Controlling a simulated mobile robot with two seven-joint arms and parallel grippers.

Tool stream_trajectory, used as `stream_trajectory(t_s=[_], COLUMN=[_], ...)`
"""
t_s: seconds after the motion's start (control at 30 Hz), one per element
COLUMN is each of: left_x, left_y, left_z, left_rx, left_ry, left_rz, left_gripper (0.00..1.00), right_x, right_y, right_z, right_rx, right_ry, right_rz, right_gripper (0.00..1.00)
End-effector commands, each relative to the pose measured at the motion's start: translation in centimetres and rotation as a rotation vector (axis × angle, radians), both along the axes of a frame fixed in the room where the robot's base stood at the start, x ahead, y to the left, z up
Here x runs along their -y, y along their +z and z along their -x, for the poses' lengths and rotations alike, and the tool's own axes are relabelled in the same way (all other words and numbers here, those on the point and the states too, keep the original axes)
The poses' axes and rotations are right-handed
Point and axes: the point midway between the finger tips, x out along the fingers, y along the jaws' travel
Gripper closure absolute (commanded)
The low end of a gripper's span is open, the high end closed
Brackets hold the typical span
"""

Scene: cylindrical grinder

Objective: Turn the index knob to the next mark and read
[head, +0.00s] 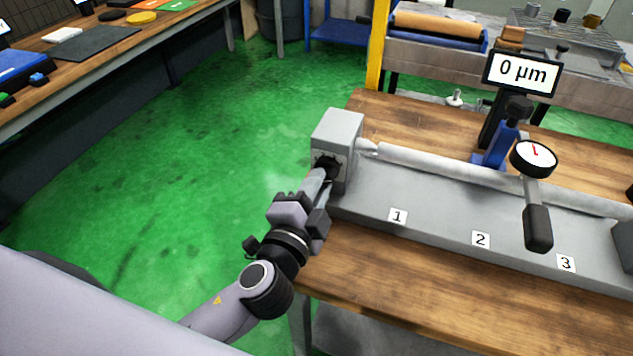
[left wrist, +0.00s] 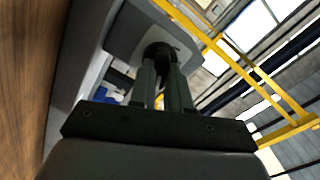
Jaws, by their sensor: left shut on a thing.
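The black index knob (head: 326,164) sits on the left face of the grey headstock (head: 340,130) at the left end of the bench fixture. My left gripper (head: 325,175) is shut on the knob, and its fingers partly hide it. In the left wrist view the knob (left wrist: 158,54) shows dark between the fingertips (left wrist: 160,65). The display (head: 521,73) reads "0 µm". The dial gauge (head: 533,156) has a white face with a red needle. The knob's index marks cannot be made out. My right gripper is not in view.
A long grey cylinder (head: 450,165) runs right from the headstock above a grey bed (head: 440,215) with labels 1, 2 and 3. A black-handled lever (head: 538,225) hangs below the gauge. The wooden bench (head: 400,270) is clear in front. Green floor lies left.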

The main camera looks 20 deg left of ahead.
Motion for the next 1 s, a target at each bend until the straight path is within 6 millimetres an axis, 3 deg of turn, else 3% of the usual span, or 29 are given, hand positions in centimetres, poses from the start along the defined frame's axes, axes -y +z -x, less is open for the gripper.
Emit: stream_trajectory(t_s=[0.6, 0.63, 0.7, 1.0], left_x=[0.00, 0.00, 0.00, 0.00], left_y=[0.22, 0.22, 0.22, 0.06], left_z=[-0.08, -0.09, -0.08, 0.06], left_rx=[0.007, 0.007, 0.007, 0.004], left_ry=[0.000, 0.000, 0.000, 0.000], left_rz=[-0.046, -0.046, -0.045, -0.045], left_gripper=[1.00, 0.77, 0.57, 0.57], right_x=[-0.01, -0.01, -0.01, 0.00], right_y=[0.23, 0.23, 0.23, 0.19], right_z=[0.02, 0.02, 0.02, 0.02], right_rx=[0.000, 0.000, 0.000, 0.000], right_ry=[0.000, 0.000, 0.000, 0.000], right_rz=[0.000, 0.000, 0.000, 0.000], right_gripper=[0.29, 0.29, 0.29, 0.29])
